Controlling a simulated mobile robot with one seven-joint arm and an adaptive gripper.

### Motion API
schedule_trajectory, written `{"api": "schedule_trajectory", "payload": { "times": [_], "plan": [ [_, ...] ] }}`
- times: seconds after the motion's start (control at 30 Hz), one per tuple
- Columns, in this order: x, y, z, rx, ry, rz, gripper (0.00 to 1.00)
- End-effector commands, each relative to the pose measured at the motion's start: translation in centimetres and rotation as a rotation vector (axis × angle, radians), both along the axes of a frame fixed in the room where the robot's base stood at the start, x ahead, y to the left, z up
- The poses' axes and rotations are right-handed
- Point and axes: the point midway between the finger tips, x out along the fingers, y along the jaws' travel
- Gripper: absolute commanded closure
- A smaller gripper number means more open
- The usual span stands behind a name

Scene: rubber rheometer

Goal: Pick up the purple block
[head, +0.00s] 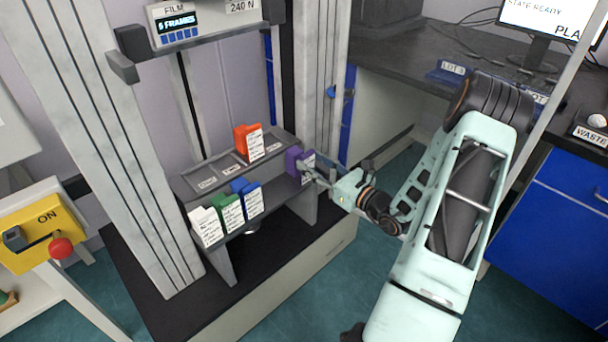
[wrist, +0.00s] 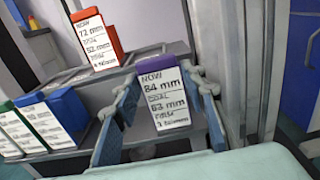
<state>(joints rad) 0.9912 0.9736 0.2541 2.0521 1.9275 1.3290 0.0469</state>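The purple block (head: 293,159) stands at the right end of the stepped rack, with a white label on its front. In the wrist view the purple block (wrist: 160,65) is upright, its label reading 84 mm and 63 mm. My gripper (head: 312,170) reaches it from the right in the head view. In the wrist view my gripper (wrist: 166,82) has one blue-padded finger on each side of the block. The fingers look apart, with a narrow gap beside the block; contact at the fingertips is hard to tell. The block's base is partly hidden.
An orange block (head: 248,142) stands on the rack's upper step. White (head: 206,226), green (head: 228,211) and blue (head: 247,197) blocks stand on the lower step at left. A grey machine column (head: 318,80) rises close behind the purple block.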

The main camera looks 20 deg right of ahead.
Motion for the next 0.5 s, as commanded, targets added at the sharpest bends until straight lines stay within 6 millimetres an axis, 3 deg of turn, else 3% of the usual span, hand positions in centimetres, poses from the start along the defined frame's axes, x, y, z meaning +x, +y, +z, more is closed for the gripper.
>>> {"api": "schedule_trajectory", "payload": {
  "times": [0.03,0.27,0.5],
  "plan": [
    [-0.02,-0.02,-0.01,0.0,0.0,0.0,0.74],
    [-0.03,-0.01,-0.03,0.0,0.0,0.0,1.0],
    [-0.03,-0.01,0.03,0.0,0.0,0.0,1.0]
  ]
}}
